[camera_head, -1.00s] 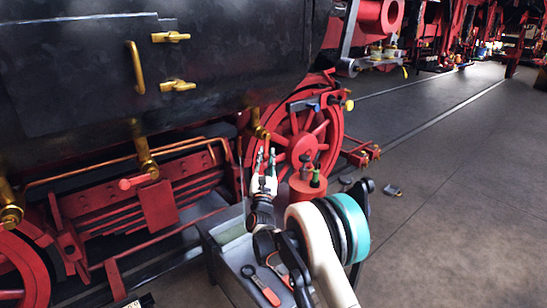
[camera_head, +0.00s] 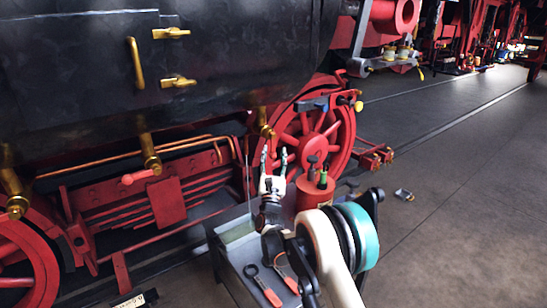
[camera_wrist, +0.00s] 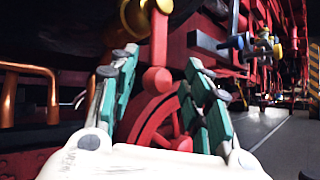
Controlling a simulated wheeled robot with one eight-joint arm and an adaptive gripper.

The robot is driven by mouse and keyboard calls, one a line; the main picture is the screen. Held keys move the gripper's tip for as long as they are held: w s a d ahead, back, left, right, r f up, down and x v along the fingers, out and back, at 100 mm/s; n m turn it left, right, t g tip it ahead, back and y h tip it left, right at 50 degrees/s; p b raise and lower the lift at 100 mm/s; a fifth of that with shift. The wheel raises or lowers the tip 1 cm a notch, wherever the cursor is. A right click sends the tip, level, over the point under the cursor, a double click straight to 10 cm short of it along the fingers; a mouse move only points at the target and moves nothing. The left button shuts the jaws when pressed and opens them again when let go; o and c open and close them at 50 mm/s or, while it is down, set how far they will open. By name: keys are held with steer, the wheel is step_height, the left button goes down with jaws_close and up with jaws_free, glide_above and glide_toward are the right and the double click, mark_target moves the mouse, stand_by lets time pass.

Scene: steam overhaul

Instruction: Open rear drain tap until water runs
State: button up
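A brass drain tap (camera_head: 265,122) hangs under the black boiler casing, in front of the red spoked wheel. In the wrist view its brass body (camera_wrist: 135,15) is at the top, and a red lever (camera_wrist: 158,45) hangs down from it to a rounded end. My gripper (camera_head: 274,158) is just below this tap, fingers pointing up. In the wrist view my gripper (camera_wrist: 162,66) is open, with green-padded fingers either side of the lever and visible gaps. A second brass tap (camera_head: 149,152) with a red handle (camera_head: 141,177) pointing left is further left. No running water shows.
A grey cart tray (camera_head: 236,272) with red-handled tools stands below my arm. A red canister (camera_head: 314,195) with small bottles on top is right of my gripper. The red spoked wheel (camera_head: 328,140) is behind.

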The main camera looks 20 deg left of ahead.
steer(key=shift+s, duration=0.15)
steer(key=v, duration=1.1)
steer(key=shift+s+f, duration=0.25)
steer(key=shift+s, duration=0.05)
